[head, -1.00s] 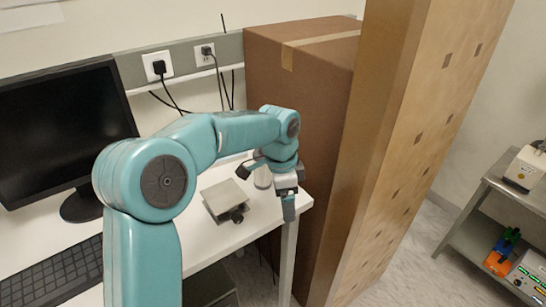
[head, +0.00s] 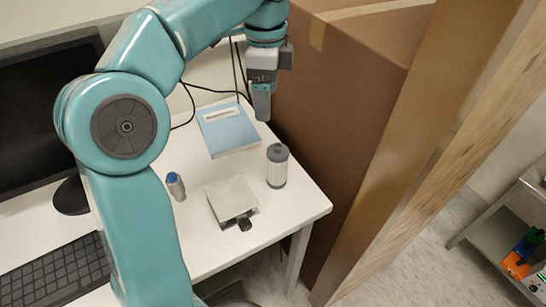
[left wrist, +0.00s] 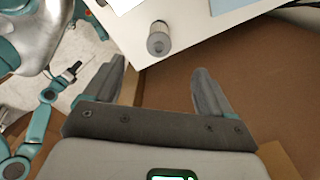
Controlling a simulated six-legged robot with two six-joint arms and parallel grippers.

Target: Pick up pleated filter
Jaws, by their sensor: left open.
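The pleated filter (head: 277,167), a small upright pale cylinder with grey ends, stands near the right edge of the white desk (head: 298,212). It also shows in the left wrist view (left wrist: 159,38), at the top, beyond the fingertips. My left gripper (head: 262,112) is in the air above and behind the filter in the head view, apart from it. In the left wrist view its two fingers (left wrist: 158,78) are spread with nothing between them. My right gripper does not show.
A flat square device with a black knob (head: 231,199), a blue-capped bottle (head: 176,186) and a light blue box (head: 228,131) share the desk. A monitor (head: 40,120) and keyboard (head: 55,275) are at left. A tall brown carton (head: 340,110) stands close along the desk's right side.

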